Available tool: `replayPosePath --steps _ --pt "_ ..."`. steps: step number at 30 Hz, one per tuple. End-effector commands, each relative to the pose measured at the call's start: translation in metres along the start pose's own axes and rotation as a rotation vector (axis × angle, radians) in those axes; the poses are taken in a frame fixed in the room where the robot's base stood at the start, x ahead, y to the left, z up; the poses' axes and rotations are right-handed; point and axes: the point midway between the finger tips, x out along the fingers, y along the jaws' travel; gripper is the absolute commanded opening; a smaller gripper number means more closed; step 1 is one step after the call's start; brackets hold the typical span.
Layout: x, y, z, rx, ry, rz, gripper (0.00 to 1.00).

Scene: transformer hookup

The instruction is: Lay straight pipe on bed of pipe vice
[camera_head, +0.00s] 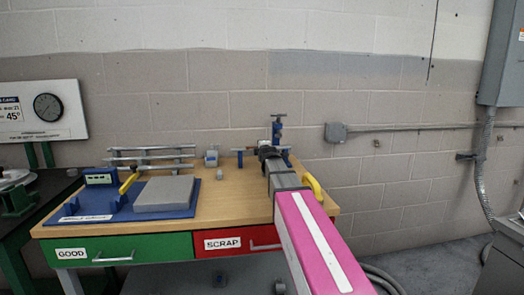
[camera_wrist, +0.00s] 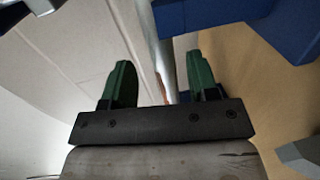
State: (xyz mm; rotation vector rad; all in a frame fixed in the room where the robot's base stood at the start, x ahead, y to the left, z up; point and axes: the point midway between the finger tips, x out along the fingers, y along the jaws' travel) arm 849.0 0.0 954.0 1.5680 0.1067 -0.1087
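The blue pipe vice (camera_head: 277,131) stands at the back right of the bench, partly hidden by my arm. In the wrist view, blue parts (camera_wrist: 225,10), apparently of the vice, fill the upper right. A straight grey pipe (camera_wrist: 163,48) runs between the two green fingers of my gripper (camera_wrist: 158,62), beside the blue part. Gaps show on both sides of the pipe, so the fingers look open around it. I cannot tell whether the pipe rests on the vice bed. In the head view my gripper (camera_head: 267,152) is at the vice, with its fingers hard to make out.
The wooden bench (camera_head: 235,190) has a green GOOD drawer (camera_head: 130,249) and a red SCRAP drawer (camera_head: 222,243). A blue tray (camera_head: 115,212) with a grey plate (camera_head: 165,193) lies left.

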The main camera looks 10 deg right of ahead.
Motion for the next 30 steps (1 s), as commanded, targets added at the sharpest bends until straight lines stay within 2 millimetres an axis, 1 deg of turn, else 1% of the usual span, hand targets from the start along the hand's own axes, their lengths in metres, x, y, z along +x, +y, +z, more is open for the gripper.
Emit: replayPosePath --steps 7,11,14,17,24,27,30 --pt "-0.002 0.0 0.0 0.0 0.0 -0.001 0.54" --pt "-0.009 -0.001 0.0 0.0 0.0 -0.001 0.54" --pt "-0.021 -0.001 0.0 0.0 0.0 -0.001 0.54" --pt "-0.038 -0.001 0.0 0.0 0.0 0.0 0.54" --pt "-0.084 -0.001 0.0 0.0 0.0 0.001 0.54" --pt "-0.099 -0.001 0.0 0.0 0.0 0.0 0.54" --pt "-0.107 -0.001 0.0 0.0 0.0 0.0 0.54"
